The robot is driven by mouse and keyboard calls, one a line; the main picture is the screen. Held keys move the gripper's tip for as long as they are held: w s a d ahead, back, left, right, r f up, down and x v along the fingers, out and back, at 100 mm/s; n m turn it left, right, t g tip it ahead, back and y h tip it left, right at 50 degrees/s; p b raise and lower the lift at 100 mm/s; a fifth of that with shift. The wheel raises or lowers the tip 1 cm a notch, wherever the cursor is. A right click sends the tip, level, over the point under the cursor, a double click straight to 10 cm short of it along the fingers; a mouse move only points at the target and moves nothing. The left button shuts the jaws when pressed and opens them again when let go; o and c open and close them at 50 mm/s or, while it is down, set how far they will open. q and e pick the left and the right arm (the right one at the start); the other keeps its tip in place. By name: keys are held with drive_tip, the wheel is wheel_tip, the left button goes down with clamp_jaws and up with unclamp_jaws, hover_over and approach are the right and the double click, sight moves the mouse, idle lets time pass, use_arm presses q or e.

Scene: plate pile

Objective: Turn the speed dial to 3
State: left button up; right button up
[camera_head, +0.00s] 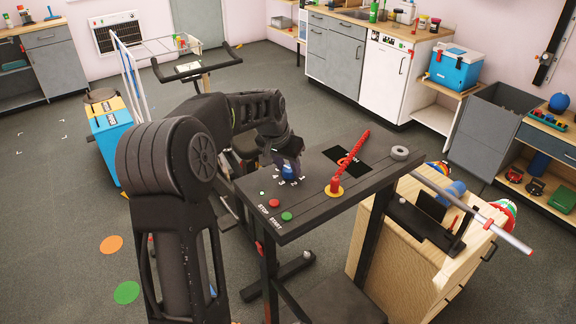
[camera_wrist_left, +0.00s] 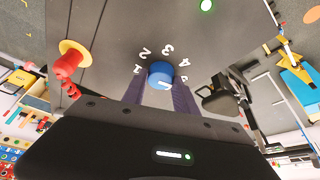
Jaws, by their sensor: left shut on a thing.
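The blue speed dial (camera_head: 288,173) sits on the dark console panel (camera_head: 330,208), with white numbers around it. In the left wrist view the dial (camera_wrist_left: 160,73) is seen close up, with 1, 2, 3, 4 and 5 in an arc along its far side. A pale mark shows low on the dial's right part, on the 5 side; its exact aim is hard to read. My left gripper (camera_head: 286,161) is at the dial, and in its wrist view the fingers (camera_wrist_left: 159,92) are shut on it from both sides. My right gripper is not in view.
A red twisted cord (camera_head: 353,150) rises from a yellow-ringed red plug (camera_head: 335,188). A grey ring (camera_head: 400,153) lies at the panel's far right corner.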

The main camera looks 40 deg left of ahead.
use_arm(q)
clamp_jaws()
